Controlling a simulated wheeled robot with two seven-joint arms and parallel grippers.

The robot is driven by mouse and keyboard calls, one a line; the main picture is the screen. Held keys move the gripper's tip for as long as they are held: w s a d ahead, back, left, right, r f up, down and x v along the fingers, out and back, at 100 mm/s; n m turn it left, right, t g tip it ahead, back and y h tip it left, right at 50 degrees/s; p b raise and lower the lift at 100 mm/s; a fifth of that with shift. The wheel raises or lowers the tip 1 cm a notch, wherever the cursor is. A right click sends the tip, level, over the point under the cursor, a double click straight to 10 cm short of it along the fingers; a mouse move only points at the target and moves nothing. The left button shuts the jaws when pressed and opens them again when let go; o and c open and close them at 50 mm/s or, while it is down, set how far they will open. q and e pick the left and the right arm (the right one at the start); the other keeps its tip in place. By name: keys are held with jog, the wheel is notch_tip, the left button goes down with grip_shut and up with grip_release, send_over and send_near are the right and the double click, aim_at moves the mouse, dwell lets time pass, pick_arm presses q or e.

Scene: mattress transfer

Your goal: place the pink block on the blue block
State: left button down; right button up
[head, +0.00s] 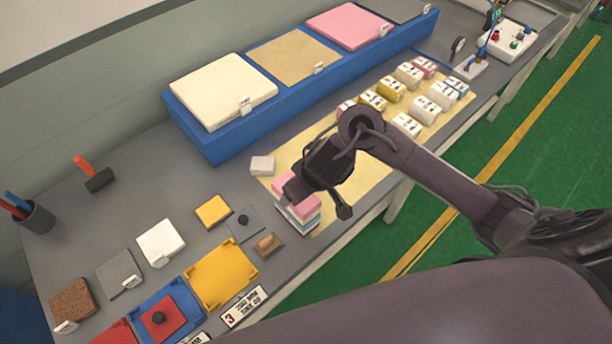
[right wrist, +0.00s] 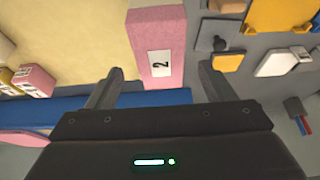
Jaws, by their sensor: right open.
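The pink block (head: 303,207) is on top of a small stack near the front edge of the table, with blue and white layers showing below it. The blue block (head: 296,220) shows only as a narrow band, and my right gripper hides part of the stack. My right gripper (head: 317,200) is above and beside the stack, open and empty. In the right wrist view the pink block (right wrist: 157,45) has a white label "2" and lies ahead of the open fingers (right wrist: 161,78), apart from them. My left gripper is not in view.
A pale yellow mat (head: 335,205) lies under the stack, with several small labelled blocks (head: 390,88) at its far end. A blue rack (head: 215,148) with cream, tan and pink pads stands behind. Yellow and blue trays (head: 252,271) and sample pads are at the left.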

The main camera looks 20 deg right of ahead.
jog(key=p+v, duration=0.2)
jog(key=v, duration=0.2)
jog(key=shift+r, duration=0.1)
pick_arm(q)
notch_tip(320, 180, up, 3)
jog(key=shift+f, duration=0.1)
